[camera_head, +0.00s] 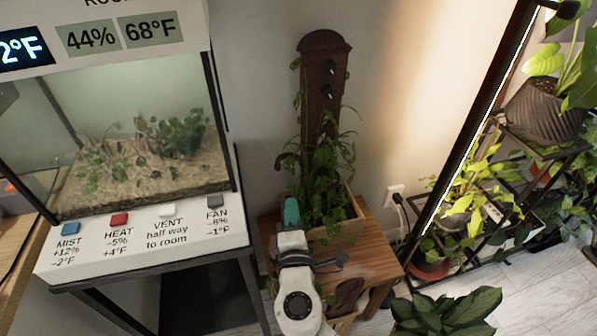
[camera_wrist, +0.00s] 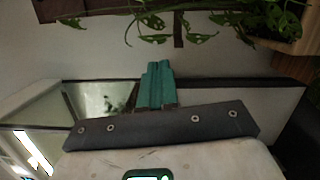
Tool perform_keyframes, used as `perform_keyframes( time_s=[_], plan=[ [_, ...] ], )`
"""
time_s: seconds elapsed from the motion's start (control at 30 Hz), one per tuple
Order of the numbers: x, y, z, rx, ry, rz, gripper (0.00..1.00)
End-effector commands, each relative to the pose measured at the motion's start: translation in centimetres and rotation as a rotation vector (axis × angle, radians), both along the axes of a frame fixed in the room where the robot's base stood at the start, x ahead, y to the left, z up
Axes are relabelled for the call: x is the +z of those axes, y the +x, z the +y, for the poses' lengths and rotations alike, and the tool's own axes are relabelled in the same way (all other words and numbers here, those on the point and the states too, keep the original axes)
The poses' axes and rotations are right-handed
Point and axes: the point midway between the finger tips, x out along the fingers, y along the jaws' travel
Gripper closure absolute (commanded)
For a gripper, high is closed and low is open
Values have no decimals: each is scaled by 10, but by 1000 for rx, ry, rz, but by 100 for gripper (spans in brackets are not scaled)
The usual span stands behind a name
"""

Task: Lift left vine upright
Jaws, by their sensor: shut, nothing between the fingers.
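A wooden planter box (camera_head: 345,226) full of green vines (camera_head: 330,165) stands on a small wooden table. A dark brown upright board (camera_head: 322,110) with black knobs rises behind it; a few leaves show along its left edge. I cannot tell for sure which strand is the left vine. My gripper (camera_head: 291,212), with teal fingers, is in front of the planter's left side. In the wrist view, leafy strands (camera_wrist: 148,22) trail near the top, left of the planter (camera_wrist: 283,44). My gripper (camera_wrist: 159,70) is shut and empty below them, apart from the leaves.
The small wooden table (camera_head: 375,250) bears the planter. A glass terrarium (camera_head: 140,150) on a white stand with labelled buttons is close on the left. A black plant rack (camera_head: 470,130) with potted plants stands right. A leafy plant (camera_head: 445,312) is at the front right.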

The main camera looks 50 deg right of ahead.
Motion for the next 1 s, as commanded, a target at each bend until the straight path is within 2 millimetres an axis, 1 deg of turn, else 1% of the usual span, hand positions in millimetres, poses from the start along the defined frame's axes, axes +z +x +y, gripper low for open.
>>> perform_keyframes(
  time_s=[0.17,0.6,0.7,0.8,1.0],
  plan=[
    [2,13,-14,-5,-3,-2,100],
    [4,72,-74,-4,-2,-2,100],
    [6,69,-90,-5,-1,0,100],
    [7,69,-100,-3,-1,0,100],
    [8,70,-109,-1,-1,1,100]
  ],
)
